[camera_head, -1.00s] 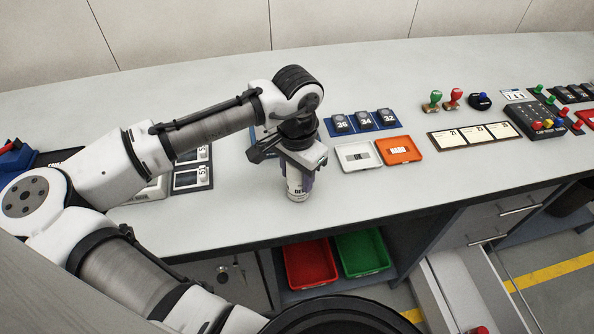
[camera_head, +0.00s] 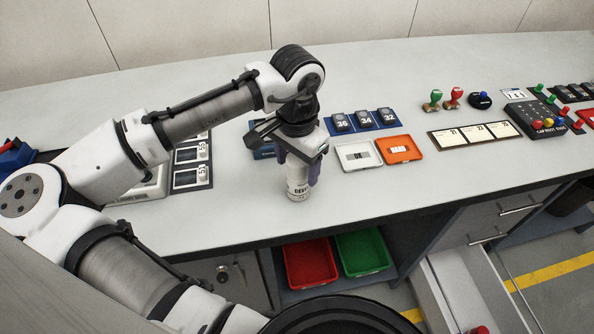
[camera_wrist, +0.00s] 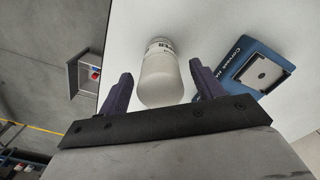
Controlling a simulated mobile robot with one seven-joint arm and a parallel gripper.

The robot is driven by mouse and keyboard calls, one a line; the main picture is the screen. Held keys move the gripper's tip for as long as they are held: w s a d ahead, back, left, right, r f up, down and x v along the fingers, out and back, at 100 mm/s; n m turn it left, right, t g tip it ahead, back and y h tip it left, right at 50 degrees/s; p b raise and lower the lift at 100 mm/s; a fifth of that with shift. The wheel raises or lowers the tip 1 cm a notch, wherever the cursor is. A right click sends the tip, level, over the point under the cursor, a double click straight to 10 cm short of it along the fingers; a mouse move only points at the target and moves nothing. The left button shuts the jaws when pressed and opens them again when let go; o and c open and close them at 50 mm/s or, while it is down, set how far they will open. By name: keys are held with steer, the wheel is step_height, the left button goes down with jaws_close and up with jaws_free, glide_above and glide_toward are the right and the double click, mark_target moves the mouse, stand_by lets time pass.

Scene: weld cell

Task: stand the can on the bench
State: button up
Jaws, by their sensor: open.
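The white can (camera_head: 297,184) with dark lettering stands upright on the grey-white bench (camera_head: 370,205), near its front edge. My gripper (camera_head: 299,176) is above the can and pointing down, its dark purple fingers on either side of the can's upper part. In the wrist view the can (camera_wrist: 160,72) sits between the two open fingertips of my gripper (camera_wrist: 160,82), with a gap showing on each side. The can's top is partly hidden by my gripper in the head view.
A blue box (camera_wrist: 252,68) lies close beside the can. White (camera_head: 357,156) and orange (camera_head: 399,149) trays and a blue rack (camera_head: 362,122) of numbered blocks are to the right. Red (camera_head: 309,263) and green (camera_head: 362,253) bins sit below the bench. Bench to the can's right is clear.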

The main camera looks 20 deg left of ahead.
step_height(320, 180, up, 9)
steer(key=shift+r+b, duration=0.1)
steer(key=shift+b, duration=0.25)
stand_by(0.4)
